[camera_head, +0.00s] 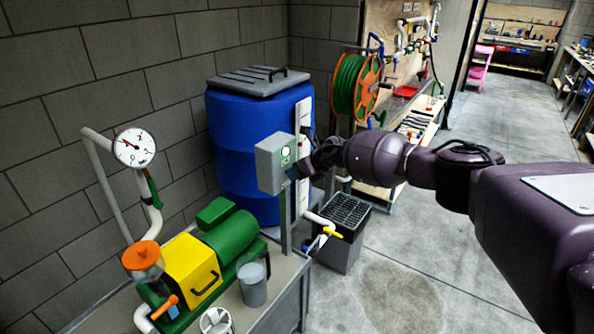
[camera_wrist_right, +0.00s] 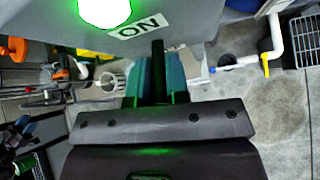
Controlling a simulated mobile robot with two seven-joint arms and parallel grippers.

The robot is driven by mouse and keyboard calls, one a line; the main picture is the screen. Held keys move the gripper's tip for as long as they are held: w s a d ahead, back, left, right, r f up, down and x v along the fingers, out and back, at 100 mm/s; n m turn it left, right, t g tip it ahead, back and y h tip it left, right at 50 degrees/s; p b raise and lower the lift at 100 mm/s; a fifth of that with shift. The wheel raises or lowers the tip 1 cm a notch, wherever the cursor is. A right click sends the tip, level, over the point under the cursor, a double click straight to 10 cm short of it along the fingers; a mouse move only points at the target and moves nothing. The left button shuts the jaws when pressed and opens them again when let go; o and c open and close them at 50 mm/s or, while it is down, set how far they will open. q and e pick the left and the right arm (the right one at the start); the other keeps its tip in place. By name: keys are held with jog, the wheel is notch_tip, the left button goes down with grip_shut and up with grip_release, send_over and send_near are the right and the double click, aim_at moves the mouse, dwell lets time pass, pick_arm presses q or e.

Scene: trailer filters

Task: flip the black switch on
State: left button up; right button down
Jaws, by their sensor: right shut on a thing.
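The grey switch box (camera_head: 268,168) stands on a post in front of the blue barrel, with a lit green light (camera_head: 286,151) on its face. In the right wrist view the light (camera_wrist_right: 105,10) glows bright green beside an "ON" label (camera_wrist_right: 139,26). The black switch (camera_wrist_right: 158,56) shows as a dark lever between the teal fingers of my right gripper (camera_wrist_right: 158,78), which is shut on it. In the head view my right gripper (camera_head: 296,171) is at the box's right face, and the arm hides the switch. My left gripper is not in view.
A blue barrel (camera_head: 232,130) stands behind the box. A green and yellow pump (camera_head: 208,252) and a grey cup (camera_head: 253,285) are on the bench at lower left. A dark grated bin (camera_head: 346,222) is below my arm. The floor (camera_head: 420,270) on the right is clear.

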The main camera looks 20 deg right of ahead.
dwell(0.4)
jog(key=c, duration=1.1)
grip_release()
jog(key=shift+s+d+r, duration=0.2)
jog(key=shift+d+r, duration=0.1)
jog(key=shift+r, duration=0.1)
jog(key=p+v, duration=0.2)
jog(key=v, duration=0.8)
jog(key=shift+a, duration=0.1)
